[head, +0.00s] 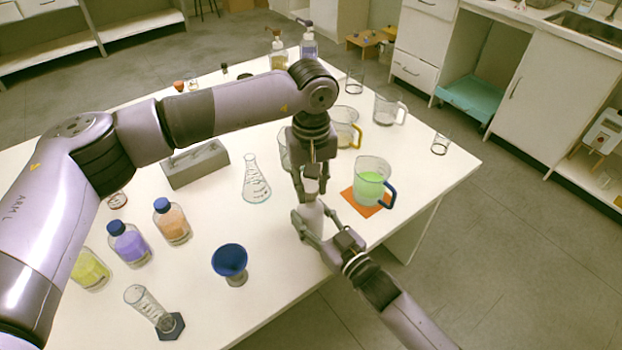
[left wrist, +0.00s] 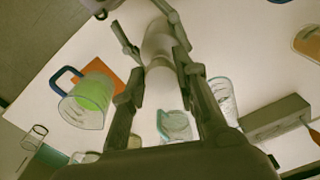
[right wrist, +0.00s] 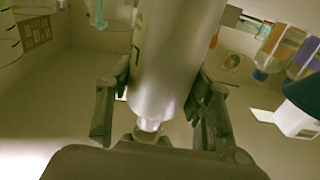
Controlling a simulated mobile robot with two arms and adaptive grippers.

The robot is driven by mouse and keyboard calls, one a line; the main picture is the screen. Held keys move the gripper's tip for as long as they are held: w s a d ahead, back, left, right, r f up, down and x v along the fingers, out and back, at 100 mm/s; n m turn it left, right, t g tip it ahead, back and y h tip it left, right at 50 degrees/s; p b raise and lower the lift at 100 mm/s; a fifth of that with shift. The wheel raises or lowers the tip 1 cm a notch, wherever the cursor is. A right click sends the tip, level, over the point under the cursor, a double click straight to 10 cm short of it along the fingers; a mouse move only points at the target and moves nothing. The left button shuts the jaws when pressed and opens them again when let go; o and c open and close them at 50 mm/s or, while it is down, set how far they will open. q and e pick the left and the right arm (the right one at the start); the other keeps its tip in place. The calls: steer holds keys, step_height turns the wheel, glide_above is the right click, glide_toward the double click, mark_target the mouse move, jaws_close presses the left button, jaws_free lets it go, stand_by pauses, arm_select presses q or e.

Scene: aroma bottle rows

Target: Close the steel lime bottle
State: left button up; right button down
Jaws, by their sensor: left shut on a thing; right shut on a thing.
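The steel bottle (head: 311,214) is upright between my two grippers, near the table's right front part. Its grey metal body fills the middle of the right wrist view (right wrist: 175,55), with its narrow neck at the picture's lower end. My right gripper (head: 316,231) is shut on the bottle's body from the side. My left gripper (head: 311,191) points down just above the bottle and is shut on a small piece at its top, seemingly the cap. The left wrist view shows the bottle's shoulder (left wrist: 158,43) beyond the fingers. Whether cap and neck touch is hidden by the fingers.
A jug of green liquid (head: 370,184) on an orange mat (head: 351,198) stands close right. A conical flask (head: 256,182), a grey block (head: 195,166) and a blue funnel-like cup (head: 230,262) stand left. Capped bottles (head: 128,245) stand further left.

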mark_target(311, 218)
stand_by(0.4)
arm_select(q)
steer(key=shift+f, duration=0.85)
steer(key=shift+f, duration=0.6)
steer(key=m, duration=0.7)
steer(key=shift+a, duration=0.15)
steer(key=m, duration=0.6)
steer(key=shift+w+a, duration=0.1)
steer(key=o, duration=0.7)
